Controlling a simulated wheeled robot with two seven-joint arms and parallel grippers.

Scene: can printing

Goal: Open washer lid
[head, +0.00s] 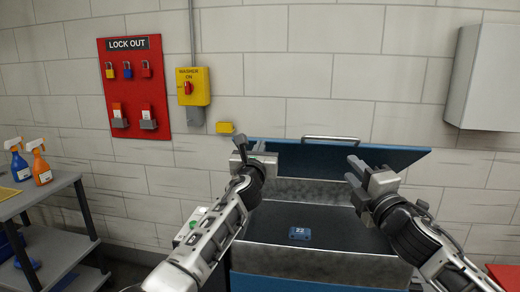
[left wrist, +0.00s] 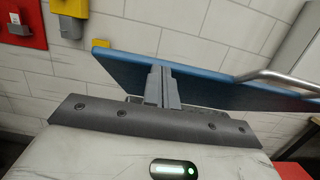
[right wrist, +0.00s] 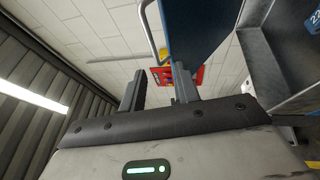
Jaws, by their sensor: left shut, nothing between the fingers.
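The blue washer lid (head: 395,158) is raised and tilted up at the back of the washer (head: 310,262), with its metal handle (head: 331,138) along the top edge. The opening below shows a dark, grey-rimmed surface. My left gripper (head: 240,150) is shut and empty by the lid's left end. In the left wrist view its closed fingers (left wrist: 163,87) overlap the blue lid (left wrist: 215,83); I cannot tell if they touch. My right gripper (head: 357,172) is in front of the lid's right part. Its fingers (right wrist: 158,88) are apart with nothing gripped between them.
A red lock-out board (head: 135,88) and a yellow washer switch box (head: 193,87) hang on the wall. A small yellow block (head: 225,127) shows below the box. A grey shelf cart (head: 45,190) with spray bottles (head: 41,163) stands left. A white cabinet (head: 490,75) hangs at upper right.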

